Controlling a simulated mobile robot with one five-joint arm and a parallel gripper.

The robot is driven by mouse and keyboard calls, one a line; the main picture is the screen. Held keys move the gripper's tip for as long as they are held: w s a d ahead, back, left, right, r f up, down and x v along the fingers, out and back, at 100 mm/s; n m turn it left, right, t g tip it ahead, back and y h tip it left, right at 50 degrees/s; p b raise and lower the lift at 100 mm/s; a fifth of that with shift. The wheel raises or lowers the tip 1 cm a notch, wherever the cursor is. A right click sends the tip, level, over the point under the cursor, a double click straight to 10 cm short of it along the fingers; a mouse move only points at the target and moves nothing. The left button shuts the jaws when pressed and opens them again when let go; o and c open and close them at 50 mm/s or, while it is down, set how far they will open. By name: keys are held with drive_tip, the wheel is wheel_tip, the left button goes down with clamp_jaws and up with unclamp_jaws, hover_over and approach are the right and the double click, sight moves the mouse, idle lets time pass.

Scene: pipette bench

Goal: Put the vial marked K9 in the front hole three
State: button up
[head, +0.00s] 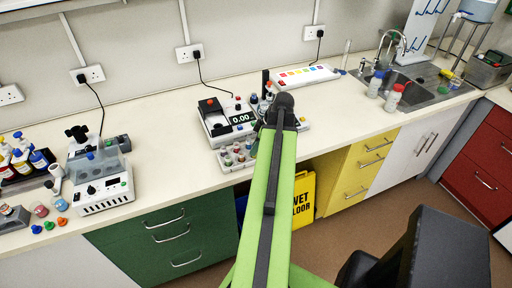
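A grey rack (227,166) with several small vials (241,158) stands at the front edge of the bench, left of my arm. The vials have coloured caps, and their markings are too small to read, so I cannot tell which is K9. My green arm reaches over the bench and covers the rack's right side. My gripper (262,124) is mostly hidden by the end of the arm, just above and right of the rack. I cannot make out its fingers or whether it holds anything. The rack's front hole three cannot be picked out.
A balance reading 0.00 (217,127) stands behind the rack. A white device (104,190) and bottles (22,160) are at left. A strip with coloured squares (308,77) lies behind. A sink (426,88) is at right. The bench left of the balance is clear.

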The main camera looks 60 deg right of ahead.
drive_tip(key=shift+o, duration=0.9)
drive_tip(key=shift+r, duration=0.1)
drive_tip(key=shift+r+p, duration=0.35)
drive_tip(key=shift+p, duration=0.1)
drive_tip(key=p+v, duration=1.1)
drive_tip(key=shift+s+r, duration=0.2)
drive_tip(key=shift+r, duration=0.15)
drive_tip(key=shift+w, duration=0.1)
